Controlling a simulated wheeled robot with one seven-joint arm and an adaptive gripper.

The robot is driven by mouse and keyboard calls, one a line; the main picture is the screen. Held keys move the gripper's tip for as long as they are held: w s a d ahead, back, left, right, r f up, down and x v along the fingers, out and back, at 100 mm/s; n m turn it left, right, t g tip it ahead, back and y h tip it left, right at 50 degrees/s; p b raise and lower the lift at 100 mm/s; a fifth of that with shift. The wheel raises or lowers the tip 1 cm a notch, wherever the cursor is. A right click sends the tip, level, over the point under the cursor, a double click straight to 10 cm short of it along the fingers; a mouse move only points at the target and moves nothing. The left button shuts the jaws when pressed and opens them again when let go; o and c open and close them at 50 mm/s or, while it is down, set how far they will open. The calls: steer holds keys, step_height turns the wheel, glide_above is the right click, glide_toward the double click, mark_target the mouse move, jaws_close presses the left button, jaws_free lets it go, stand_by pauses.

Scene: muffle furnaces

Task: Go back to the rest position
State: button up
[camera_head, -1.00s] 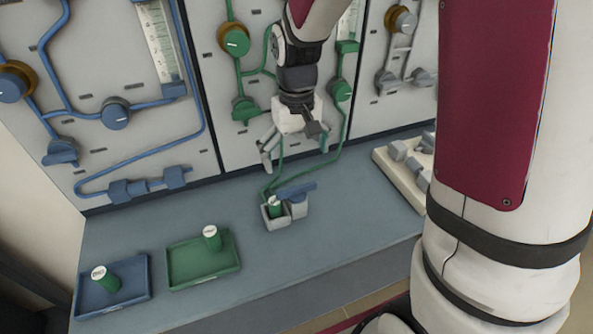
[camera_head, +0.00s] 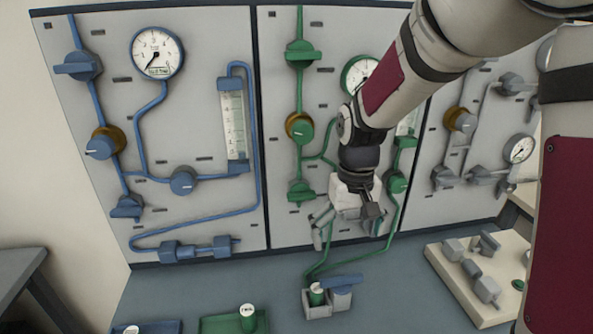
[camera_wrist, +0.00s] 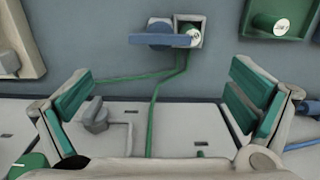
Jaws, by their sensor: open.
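My gripper (camera_head: 347,226) hangs in front of the middle green-piped panel, above and behind a small grey two-part holder (camera_head: 318,309). In the wrist view my gripper (camera_wrist: 158,107) is open, its green-padded fingers wide apart with nothing between them. A green cylinder with a white top (camera_head: 317,294) stands in the holder's left part. A blue lever or lid (camera_head: 341,282) lies over the right part. The holder and cylinder (camera_wrist: 192,36) also show in the wrist view, apart from the fingers.
A green tray (camera_head: 212,324) with a green cylinder (camera_head: 248,317) and a blue tray (camera_head: 160,327) are cut off at the bottom edge. A cream board with grey fittings (camera_head: 440,262) lies to the right. Panels with gauges, valves and pipes stand close behind my gripper.

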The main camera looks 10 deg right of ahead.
steer(key=s+r+t+p, duration=0.2)
steer(key=s+r+p, duration=0.1)
steer(key=s+r, duration=0.6)
steer(key=s+r+t+p, duration=0.2)
steer(key=s+r+p, duration=0.2)
steer(key=s+r, duration=0.6)
steer(key=s, duration=0.6)
steer(key=shift+s+d+r, duration=0.15)
steer(key=shift+d+r, duration=0.15)
